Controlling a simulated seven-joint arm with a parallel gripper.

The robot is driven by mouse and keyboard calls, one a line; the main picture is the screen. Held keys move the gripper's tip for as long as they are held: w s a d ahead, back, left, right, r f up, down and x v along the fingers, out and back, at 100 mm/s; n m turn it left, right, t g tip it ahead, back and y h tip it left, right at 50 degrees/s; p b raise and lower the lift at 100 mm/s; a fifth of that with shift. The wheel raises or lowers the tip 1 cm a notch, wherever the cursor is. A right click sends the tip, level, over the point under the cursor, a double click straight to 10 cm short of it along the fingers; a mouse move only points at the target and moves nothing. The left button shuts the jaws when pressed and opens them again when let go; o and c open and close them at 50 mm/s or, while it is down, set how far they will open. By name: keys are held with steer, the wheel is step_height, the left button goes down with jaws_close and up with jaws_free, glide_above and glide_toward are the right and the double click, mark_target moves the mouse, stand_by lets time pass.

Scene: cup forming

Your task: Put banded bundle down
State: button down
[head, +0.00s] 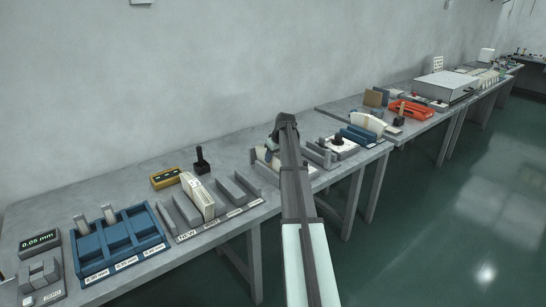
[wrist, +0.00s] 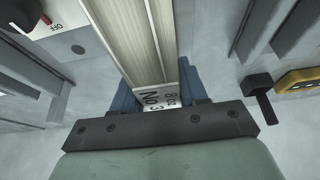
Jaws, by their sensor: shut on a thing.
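My gripper (wrist: 158,95) is shut on a banded bundle (wrist: 142,40) of thin cream sheets. Its white band (wrist: 160,98), printed "8 oz No 3", shows between the blue jaw pads in the wrist view. In the head view my arm reaches over the middle of the near bench, and a cream piece (head: 268,158) shows just left of it; the jaws are hidden there. I cannot tell whether the bundle's underside touches anything.
Left on the near bench (head: 100,180) are a grey slotted rack (head: 182,214) with another bundle (head: 198,196), a blue tray (head: 120,240), a yellow device (head: 165,177) and a black-handled tool (head: 202,161). Right of my arm is a white plate with a black knob (head: 338,141).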

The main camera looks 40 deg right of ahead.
steer(key=c, duration=0.6)
jaws_free()
steer(key=v, duration=1.2)
steer(key=shift+r, duration=0.15)
